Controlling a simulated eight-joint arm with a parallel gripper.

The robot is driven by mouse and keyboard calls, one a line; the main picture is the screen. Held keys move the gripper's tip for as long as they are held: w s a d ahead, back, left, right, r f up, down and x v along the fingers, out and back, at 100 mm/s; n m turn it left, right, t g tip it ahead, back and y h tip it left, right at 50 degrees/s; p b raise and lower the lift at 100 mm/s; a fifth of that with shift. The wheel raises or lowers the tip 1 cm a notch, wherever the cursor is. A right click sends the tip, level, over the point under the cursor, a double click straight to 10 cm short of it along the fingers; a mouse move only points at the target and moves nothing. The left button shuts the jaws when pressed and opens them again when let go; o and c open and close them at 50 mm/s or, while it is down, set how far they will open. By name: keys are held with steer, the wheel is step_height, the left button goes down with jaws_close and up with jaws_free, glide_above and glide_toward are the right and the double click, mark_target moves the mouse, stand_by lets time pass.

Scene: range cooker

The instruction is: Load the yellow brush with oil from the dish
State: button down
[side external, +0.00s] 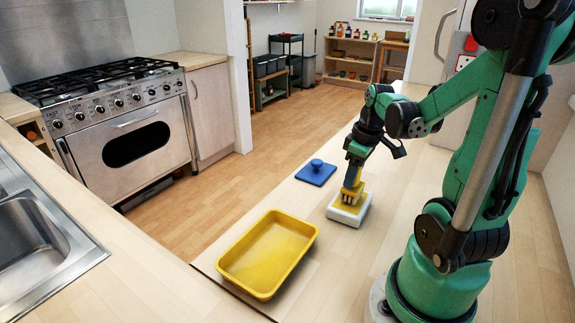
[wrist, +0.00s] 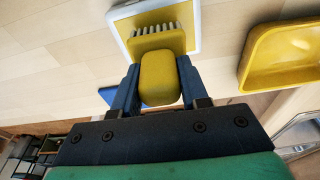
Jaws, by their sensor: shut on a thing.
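The yellow brush (side external: 350,194) is upright in my gripper (side external: 354,178), bristles down. In the wrist view, the blue fingers of my gripper (wrist: 158,70) are shut on both sides of the brush handle (wrist: 158,82). The brush is over the small white dish (side external: 348,222), with its pale bristles at or in the dish opening. In the wrist view the dish (wrist: 124,11) has a white rim and yellow oil inside. I cannot tell how deep the bristles reach, since the brush hides part of the dish.
A yellow tray (side external: 268,252) lies on the counter at the front left of the dish; it also shows in the wrist view (wrist: 285,55). A blue lid with a knob (side external: 316,174) lies behind the dish. A sink (side external: 35,235) and range cooker (side external: 125,125) are at left.

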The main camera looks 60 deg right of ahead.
steer(key=shift+f, duration=0.45)
stand_by(1.1)
steer(key=shift+r, duration=3.5)
steer(key=w+a+r, duration=0.2)
steer(key=w+a, duration=0.5)
steer(key=a, duration=0.2)
steer(key=w+a+r, duration=0.2)
steer(key=w+a, duration=0.6)
steer(key=a, duration=0.2)
steer(key=shift+r, duration=0.3)
